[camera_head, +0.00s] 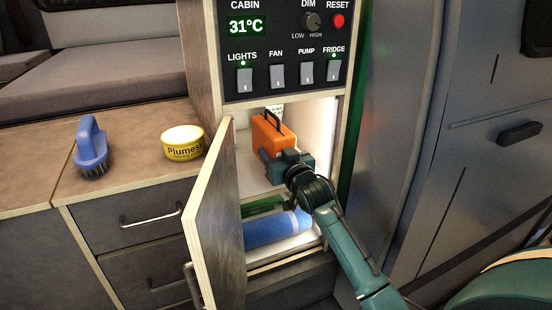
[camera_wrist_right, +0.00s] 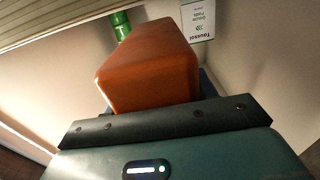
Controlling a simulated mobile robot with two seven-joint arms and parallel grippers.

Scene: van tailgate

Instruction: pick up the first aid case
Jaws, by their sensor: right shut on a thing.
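The orange first aid case (camera_head: 268,134) with a black handle on top is inside the open cabinet compartment, below the control panel. In the right wrist view its orange body (camera_wrist_right: 150,68) shows just beyond the dark gripper bar. My right gripper (camera_head: 272,157) reaches in from the front right and is shut on the case at its lower front. The fingertips are largely hidden, and I cannot tell whether the case touches the shelf. My left gripper is not in view.
The cabinet door (camera_head: 215,215) stands open at left. Below the case lie a blue roll (camera_head: 270,230) and a green object (camera_head: 262,206). A blue brush (camera_head: 91,146) and yellow tub (camera_head: 182,143) stand on the left counter.

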